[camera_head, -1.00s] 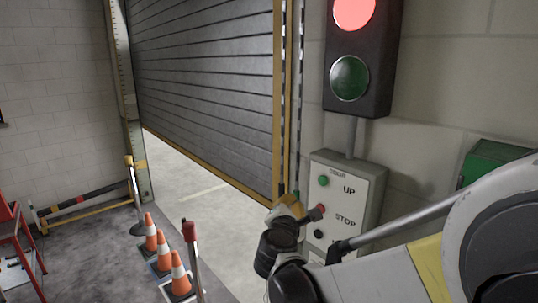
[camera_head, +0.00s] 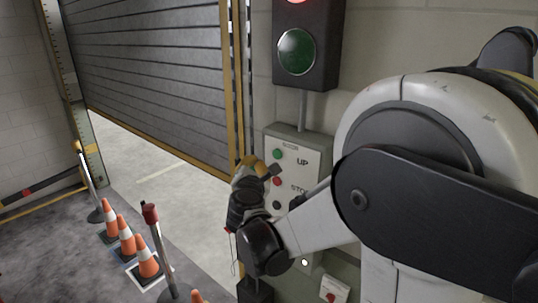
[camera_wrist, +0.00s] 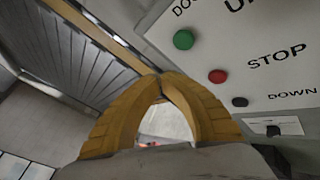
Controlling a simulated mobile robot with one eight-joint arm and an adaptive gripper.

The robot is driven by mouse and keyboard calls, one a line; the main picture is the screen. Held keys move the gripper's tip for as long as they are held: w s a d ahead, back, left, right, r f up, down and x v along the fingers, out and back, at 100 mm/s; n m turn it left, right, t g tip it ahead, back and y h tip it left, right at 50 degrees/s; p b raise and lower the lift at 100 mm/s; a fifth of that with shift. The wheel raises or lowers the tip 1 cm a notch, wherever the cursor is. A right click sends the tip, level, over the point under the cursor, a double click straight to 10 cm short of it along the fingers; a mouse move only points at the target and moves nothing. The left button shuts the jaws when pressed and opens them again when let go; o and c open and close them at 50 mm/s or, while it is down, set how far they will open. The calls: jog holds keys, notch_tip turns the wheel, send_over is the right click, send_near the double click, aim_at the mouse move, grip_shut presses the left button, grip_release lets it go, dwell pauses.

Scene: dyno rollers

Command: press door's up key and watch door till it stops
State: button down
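The grey control box (camera_head: 312,150) on the wall has a green UP button (camera_head: 277,154), a red STOP button (camera_head: 277,181) and a black DOWN button (camera_head: 276,205). My gripper (camera_head: 264,168) is just left of the box, near the height between UP and STOP. In the wrist view its yellow fingertips (camera_wrist: 160,78) meet, with nothing held between them. There the green button (camera_wrist: 183,40) lies above and slightly right of the tips, apart from them in the picture. The grey roller door (camera_head: 155,75) is partly raised, with pale floor showing beneath.
A signal light (camera_head: 296,52) hangs above the box, its upper red lamp lit. Orange cones (camera_head: 127,240) and a red-topped post (camera_head: 150,213) stand at lower left. A yellow door frame (camera_head: 230,80) runs beside the box. A small red-buttoned box (camera_head: 334,292) sits low on the wall.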

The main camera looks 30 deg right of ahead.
aim_at(270, 151)
jog(key=shift+w+d, duration=0.3)
jog(key=shift+d, duration=0.5)
jog(key=shift+w+d, duration=0.3)
jog(key=shift+d, duration=0.45)
jog(key=shift+w+d, duration=0.3)
jog(key=shift+d, duration=0.5)
jog(key=shift+d+b, duration=0.1)
jog(key=shift+b, duration=0.2)
jog(key=shift+w+d, duration=0.1)
jog(key=shift+d, duration=0.2)
jog(key=shift+w+d+b, duration=0.15)
jog(key=shift+d+b, duration=0.15)
jog(key=shift+d, duration=0.05)
jog(key=shift+a, duration=0.15)
jog(key=shift+s+a, duration=0.3)
jog(key=shift+a, duration=0.35)
jog(key=a, duration=0.1)
jog(key=s+a, duration=0.1)
jog(key=a, duration=0.2)
jog(key=shift+s+a+b, duration=0.3)
jog(key=shift+s+a, duration=0.05)
